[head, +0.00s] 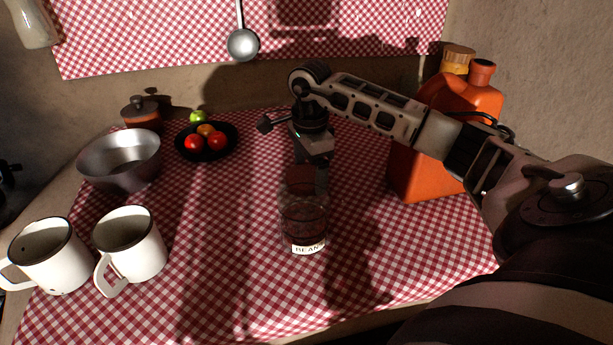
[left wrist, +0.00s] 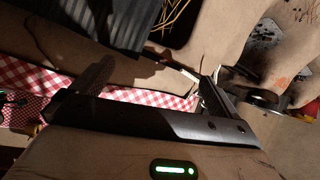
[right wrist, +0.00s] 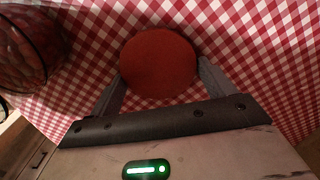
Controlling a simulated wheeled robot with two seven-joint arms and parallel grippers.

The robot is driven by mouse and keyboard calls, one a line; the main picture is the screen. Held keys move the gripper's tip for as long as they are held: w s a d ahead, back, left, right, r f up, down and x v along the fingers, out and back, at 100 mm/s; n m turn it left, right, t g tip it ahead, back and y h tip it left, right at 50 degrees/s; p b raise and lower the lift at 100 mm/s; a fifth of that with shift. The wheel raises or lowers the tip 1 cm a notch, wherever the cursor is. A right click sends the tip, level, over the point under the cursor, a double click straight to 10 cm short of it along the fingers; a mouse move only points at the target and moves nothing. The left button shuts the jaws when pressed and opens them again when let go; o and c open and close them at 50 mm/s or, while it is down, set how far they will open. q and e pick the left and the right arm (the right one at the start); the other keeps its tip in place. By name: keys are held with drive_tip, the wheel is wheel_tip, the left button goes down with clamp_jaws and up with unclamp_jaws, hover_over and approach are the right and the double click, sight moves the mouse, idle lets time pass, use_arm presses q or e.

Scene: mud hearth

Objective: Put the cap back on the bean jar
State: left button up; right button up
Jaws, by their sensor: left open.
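The bean jar (head: 304,219) is clear glass with a BEANS label and stands uncapped on the checked cloth in the head view. It also shows at the upper left of the right wrist view (right wrist: 27,48). The round red-brown cap (right wrist: 158,62) sits between the fingertips of my right gripper (right wrist: 158,72), which touch its two sides. In the head view my right gripper (head: 312,165) points down just behind the jar, and the cap there is dark and hard to make out. My left gripper (left wrist: 155,75) is open and empty, away from the jar.
An orange jerrycan (head: 425,165) stands right of the jar. Two white mugs (head: 130,245), a metal bowl (head: 120,165), a lidded brown pot (head: 141,115) and a dark fruit bowl (head: 231,145) stand at the left. A ladle (head: 242,44) hangs behind. The cloth around the jar is clear.

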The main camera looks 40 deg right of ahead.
drive_tip(key=c, duration=0.3)
wheel_tip(320, 180, up, 10)
drive_tip(key=shift+r, duration=0.1)
idle(0.3)
drive_tip(key=shift+c, duration=0.2)
